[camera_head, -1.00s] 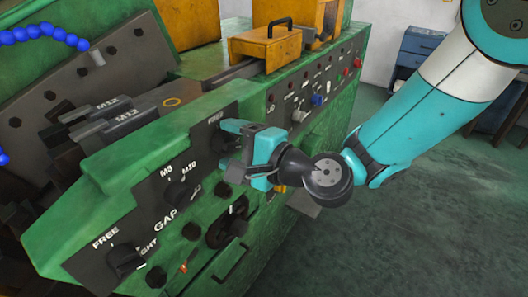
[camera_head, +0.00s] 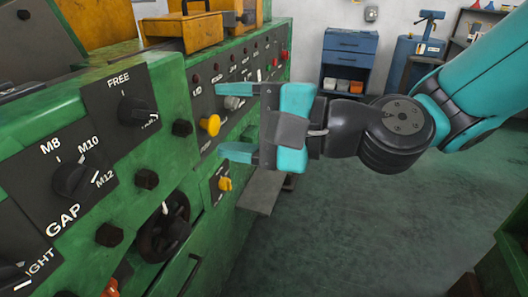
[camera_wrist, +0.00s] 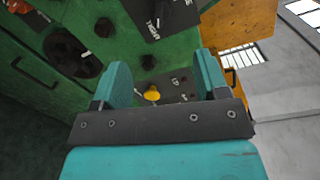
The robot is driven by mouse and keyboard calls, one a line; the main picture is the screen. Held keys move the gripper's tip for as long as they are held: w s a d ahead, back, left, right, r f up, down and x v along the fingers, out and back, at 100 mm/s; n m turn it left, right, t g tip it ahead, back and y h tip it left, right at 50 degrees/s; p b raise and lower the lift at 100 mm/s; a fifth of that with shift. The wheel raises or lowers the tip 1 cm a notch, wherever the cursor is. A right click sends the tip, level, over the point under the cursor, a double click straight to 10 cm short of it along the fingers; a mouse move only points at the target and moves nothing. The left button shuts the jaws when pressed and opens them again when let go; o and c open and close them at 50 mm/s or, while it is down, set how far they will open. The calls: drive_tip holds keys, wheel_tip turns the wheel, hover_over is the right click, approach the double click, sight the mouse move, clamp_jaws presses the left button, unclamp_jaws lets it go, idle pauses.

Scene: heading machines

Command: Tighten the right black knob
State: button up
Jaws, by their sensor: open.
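The right black knob (camera_head: 133,110) sits on a dark plate marked FREE, at the upper left in the head view. A second label on its lower right is partly hidden, and I cannot tell its exact setting. My gripper (camera_head: 236,120) is open, its two fingers one above the other and pointing left at the green machine. It is to the right of the black knob and clear of it, near a yellow knob (camera_head: 210,125). In the wrist view my gripper (camera_wrist: 163,72) is open with nothing held, and the yellow knob (camera_wrist: 152,95) shows between its fingers.
The GAP selector knob (camera_head: 70,178) is left of the right knob. Black bolts (camera_head: 147,179) and a large recessed knob (camera_head: 165,232) stand out below. A grey ledge (camera_head: 262,190) sticks out under my gripper. Open floor (camera_head: 350,220) lies to the right.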

drive_tip(key=shift+b+v, duration=1.25)
drive_tip(key=shift+v, duration=0.5)
